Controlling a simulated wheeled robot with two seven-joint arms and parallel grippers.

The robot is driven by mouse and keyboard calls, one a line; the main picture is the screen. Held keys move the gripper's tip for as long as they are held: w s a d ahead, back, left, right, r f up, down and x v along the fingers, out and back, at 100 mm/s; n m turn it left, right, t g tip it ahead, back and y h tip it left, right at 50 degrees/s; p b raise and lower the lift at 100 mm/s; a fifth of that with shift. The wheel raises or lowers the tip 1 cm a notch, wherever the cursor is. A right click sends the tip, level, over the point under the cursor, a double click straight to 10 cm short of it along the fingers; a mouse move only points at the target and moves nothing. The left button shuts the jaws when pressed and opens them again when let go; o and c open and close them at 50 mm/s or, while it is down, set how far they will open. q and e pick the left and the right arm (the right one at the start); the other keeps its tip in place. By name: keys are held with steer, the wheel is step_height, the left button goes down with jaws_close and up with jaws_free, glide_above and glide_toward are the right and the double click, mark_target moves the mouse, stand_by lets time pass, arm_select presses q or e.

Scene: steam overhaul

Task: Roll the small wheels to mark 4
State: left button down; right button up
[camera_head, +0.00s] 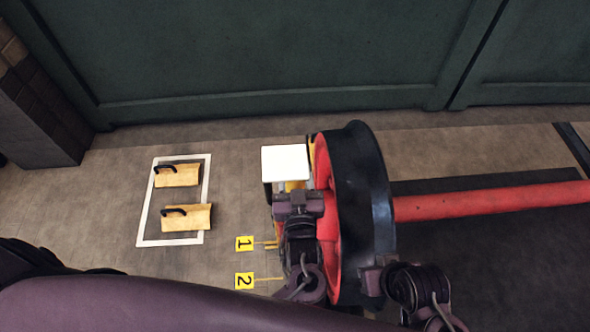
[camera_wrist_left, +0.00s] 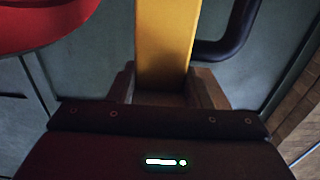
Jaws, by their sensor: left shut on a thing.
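The small wheels show as one upright wheel with a black rim (camera_head: 362,205) and red inner face, on a red axle (camera_head: 490,202) running right. My left gripper (camera_head: 297,203) is at the wheel's left side, partly hiding its red face. In the left wrist view it is shut on a yellow piece (camera_wrist_left: 163,45), with a curved black bar (camera_wrist_left: 228,45) beside it. Purple and dark parts of my other arm (camera_head: 415,285) are right of the rim; its fingers cannot be made out. Yellow floor marks 1 (camera_head: 244,244) and 2 (camera_head: 244,281) are left of the wheel. Mark 4 is not visible.
Two yellow chocks with black handles (camera_head: 177,175) (camera_head: 186,217) lie in a white floor outline (camera_head: 145,215). A white square plate (camera_head: 285,162) is beside the wheel. A green wall (camera_head: 260,50) stands behind, a brick pillar (camera_head: 40,110) at left. My purple arm covers the bottom left.

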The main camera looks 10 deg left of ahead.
arm_select(q)
steer(key=p+v, duration=0.1)
steer(key=v, duration=0.3)
steer(key=shift+d, duration=0.15)
stand_by(0.7)
steer(key=shift+s, duration=0.1)
